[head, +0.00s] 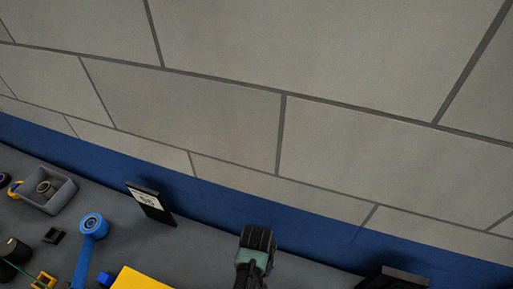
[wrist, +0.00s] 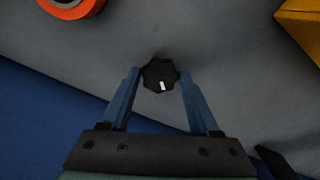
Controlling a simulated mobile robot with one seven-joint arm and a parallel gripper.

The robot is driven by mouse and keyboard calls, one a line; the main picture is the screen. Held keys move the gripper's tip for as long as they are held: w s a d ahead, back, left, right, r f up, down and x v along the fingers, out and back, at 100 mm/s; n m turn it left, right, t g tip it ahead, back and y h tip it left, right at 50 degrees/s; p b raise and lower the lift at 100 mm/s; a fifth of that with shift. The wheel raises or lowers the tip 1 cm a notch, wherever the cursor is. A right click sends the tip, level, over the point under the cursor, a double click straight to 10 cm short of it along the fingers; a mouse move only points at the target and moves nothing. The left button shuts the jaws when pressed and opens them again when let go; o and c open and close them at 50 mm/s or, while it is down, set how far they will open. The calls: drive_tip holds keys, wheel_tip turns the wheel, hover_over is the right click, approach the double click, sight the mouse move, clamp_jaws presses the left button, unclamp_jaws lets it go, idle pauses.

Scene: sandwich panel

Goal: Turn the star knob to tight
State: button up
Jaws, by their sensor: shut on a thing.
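The star knob (wrist: 158,68) is dark, with a lobed rim and a short white mark on its face, and it shows near the middle of the wrist view. The white mark lies toward the knob's lower edge in that view. My gripper (wrist: 159,80) has its two blue fingers on either side of the knob, shut on it. In the head view the dark and teal end of my arm (head: 256,245) shows at the bottom centre. The knob cannot be made out in the head view.
In the wrist view, an orange ring (wrist: 72,8) lies upper left and a yellow block (wrist: 301,27) upper right. The head view shows a grey bin (head: 47,190), a blue ring-ended part (head: 92,228), a yellow panel (head: 140,279) and a standing dark card (head: 150,202) beside the wall.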

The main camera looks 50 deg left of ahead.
drive_tip(key=m+p, duration=0.1)
drive_tip(key=m, duration=0.3)
drive_tip(key=shift+r+m, duration=0.1)
drive_tip(key=shift+m, duration=2.5)
drive_tip(key=o, duration=1.4)
drive_tip(key=shift+c, duration=0.2)
wheel_tip(320, 180, up, 13)
